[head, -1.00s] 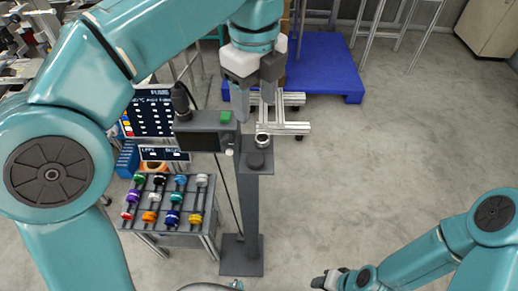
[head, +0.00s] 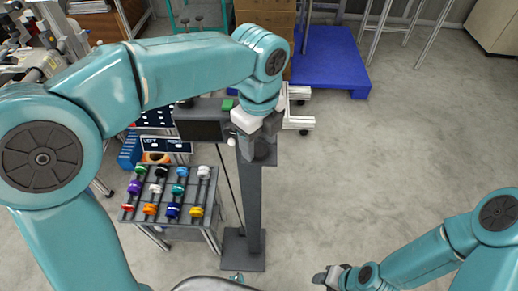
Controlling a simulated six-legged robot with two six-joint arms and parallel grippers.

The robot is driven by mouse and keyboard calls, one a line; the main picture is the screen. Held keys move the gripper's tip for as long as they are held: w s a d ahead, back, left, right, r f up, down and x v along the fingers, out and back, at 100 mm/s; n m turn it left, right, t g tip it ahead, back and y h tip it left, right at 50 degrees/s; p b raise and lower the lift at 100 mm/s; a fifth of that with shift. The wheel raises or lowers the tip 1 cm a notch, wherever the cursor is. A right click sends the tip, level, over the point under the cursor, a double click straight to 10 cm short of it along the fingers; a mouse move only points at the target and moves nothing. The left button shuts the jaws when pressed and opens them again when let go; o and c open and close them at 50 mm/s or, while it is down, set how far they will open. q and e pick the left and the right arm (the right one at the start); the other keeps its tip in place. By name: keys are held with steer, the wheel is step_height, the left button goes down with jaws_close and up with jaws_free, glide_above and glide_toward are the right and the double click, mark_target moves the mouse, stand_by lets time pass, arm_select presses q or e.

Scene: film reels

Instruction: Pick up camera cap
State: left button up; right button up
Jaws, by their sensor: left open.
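The dark camera (head: 203,131) with a green block (head: 228,104) on top sits at the head of a grey stand (head: 250,205). A small plate (head: 268,161) juts out on the right of the stand. My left gripper (head: 255,150) is open, pointing down over this plate. Its jaws cover the spot where a dark round cap-like piece lay, so I cannot tell whether they touch it. My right gripper (head: 328,279) is low at the bottom, right of centre, far from the camera. Its jaws are too small to read.
A grey rack (head: 170,218) with coloured reels in rows stands left of the stand. A small sign (head: 166,146) sits behind it. The floor on the right is clear.

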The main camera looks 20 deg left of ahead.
arm_select(q)
steer(key=shift+f, duration=0.65)
steer(key=shift+s, duration=0.1)
steer(key=c, duration=0.8)
